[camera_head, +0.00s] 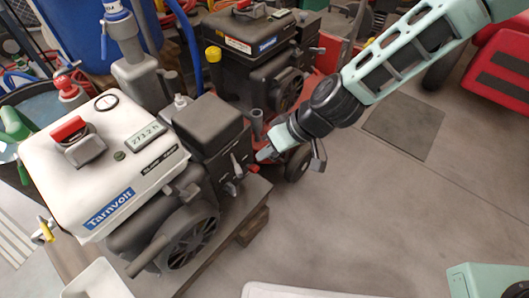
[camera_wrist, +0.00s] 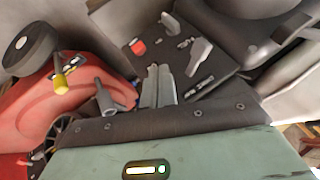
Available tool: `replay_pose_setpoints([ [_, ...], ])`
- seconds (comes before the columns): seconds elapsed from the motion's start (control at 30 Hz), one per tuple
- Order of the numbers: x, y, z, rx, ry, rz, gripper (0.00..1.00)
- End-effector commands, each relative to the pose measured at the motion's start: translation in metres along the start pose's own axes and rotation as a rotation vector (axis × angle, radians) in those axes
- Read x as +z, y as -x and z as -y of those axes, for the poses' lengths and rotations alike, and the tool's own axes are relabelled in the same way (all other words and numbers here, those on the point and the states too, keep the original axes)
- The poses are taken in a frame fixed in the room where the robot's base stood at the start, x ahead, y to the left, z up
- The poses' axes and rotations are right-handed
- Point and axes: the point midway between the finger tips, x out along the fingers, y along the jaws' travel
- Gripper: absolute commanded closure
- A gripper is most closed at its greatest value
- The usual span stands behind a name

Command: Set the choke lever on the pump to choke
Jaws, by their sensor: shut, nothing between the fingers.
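The pump (camera_head: 105,165) is a white-topped machine with a Tarnvolt label and an hour display, at the left of the head view. Its dark side panel (camera_wrist: 178,40) fills the upper middle of the wrist view. A light grey lever (camera_wrist: 198,55) stands on that panel, with small markings beside it. I cannot read them or tell for sure that it is the choke lever. In the head view, small grey levers (camera_head: 237,168) show on the pump's right side. My gripper (camera_head: 265,155) is just right of them. Its fingers (camera_wrist: 158,72) are together and empty, pointing at the panel left of the grey lever.
A red knob (camera_wrist: 137,46) sits on the panel. A second dark Tarnvolt machine (camera_head: 245,45) on a red frame stands behind. A red wheeled thing (camera_wrist: 70,100) is close at left in the wrist view.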

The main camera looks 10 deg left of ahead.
Motion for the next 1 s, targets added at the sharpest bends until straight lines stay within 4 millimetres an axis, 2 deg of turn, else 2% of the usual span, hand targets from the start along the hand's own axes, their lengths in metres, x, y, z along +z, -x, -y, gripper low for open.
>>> replay_pose_setpoints([
  [0.07,-0.004,0.005,-0.005,0.001,-0.001,0.000,1.00],
  [0.1,-0.004,0.018,-0.002,0.001,0.000,0.000,1.00],
  [0.3,-0.002,0.059,0.000,0.003,-0.001,-0.001,1.00],
  [0.5,0.001,0.089,0.002,0.001,-0.001,0.000,1.00],
  [0.7,0.003,0.101,0.002,0.001,0.000,0.000,1.00],
  [1.0,0.004,0.101,0.002,0.000,0.000,0.000,1.00],
])
